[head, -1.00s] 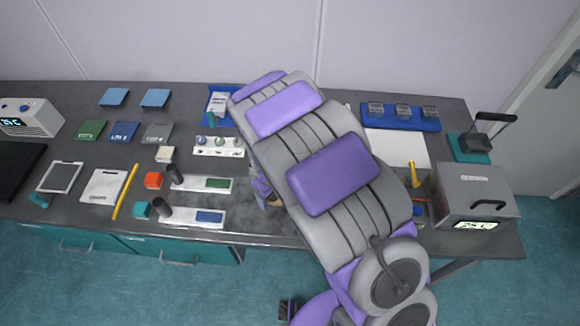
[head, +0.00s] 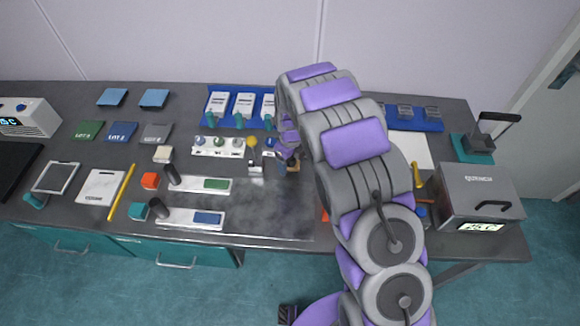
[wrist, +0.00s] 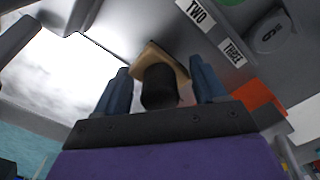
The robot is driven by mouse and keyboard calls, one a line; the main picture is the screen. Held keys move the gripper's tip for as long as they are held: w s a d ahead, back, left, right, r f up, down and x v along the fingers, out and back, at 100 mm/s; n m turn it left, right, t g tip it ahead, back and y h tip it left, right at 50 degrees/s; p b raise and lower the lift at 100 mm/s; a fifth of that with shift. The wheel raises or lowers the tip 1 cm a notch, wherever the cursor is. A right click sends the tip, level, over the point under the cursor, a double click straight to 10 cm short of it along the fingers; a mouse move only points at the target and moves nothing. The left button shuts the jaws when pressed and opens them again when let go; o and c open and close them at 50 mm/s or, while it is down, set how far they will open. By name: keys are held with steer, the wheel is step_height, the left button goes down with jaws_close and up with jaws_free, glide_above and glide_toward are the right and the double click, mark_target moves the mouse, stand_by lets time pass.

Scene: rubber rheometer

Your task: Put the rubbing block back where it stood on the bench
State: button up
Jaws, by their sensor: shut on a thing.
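The rubbing block, a tan block with a dark knob, shows in the wrist view (wrist: 177,65) between my two blue fingers. My gripper (wrist: 162,82) is shut on it by the knob. In the head view my gripper (head: 288,158) is over the middle of the bench, just right of a small metal fixture (head: 255,163), and a tan edge of the block (head: 293,169) shows beneath it. My arm covers the bench to the right of it. I cannot tell whether the block touches the bench top.
A grey metal plate (head: 270,215) lies in front, with two white strips with dark-handled rollers to its left. A blue rack (head: 222,121) holding white cards stands behind. An orange piece (wrist: 253,92) and labels TWO and THREE are near in the wrist view. A grey box (head: 480,192) stands right.

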steer(key=f, duration=0.1)
steer(key=d+f, duration=0.1)
steer(key=shift+f, duration=0.3)
steer(key=shift+a, duration=0.1)
steer(key=shift+a, duration=0.15)
steer(key=o, duration=1)
steer(key=shift+a+f, duration=0.1)
steer(key=shift+a, duration=0.1)
steer(key=shift+o, duration=1.1)
steer(key=shift+d, duration=0.25)
step_height(320, 180, up, 12)
steer(key=shift+r+p, duration=0.15)
steer(key=shift+p, duration=0.6)
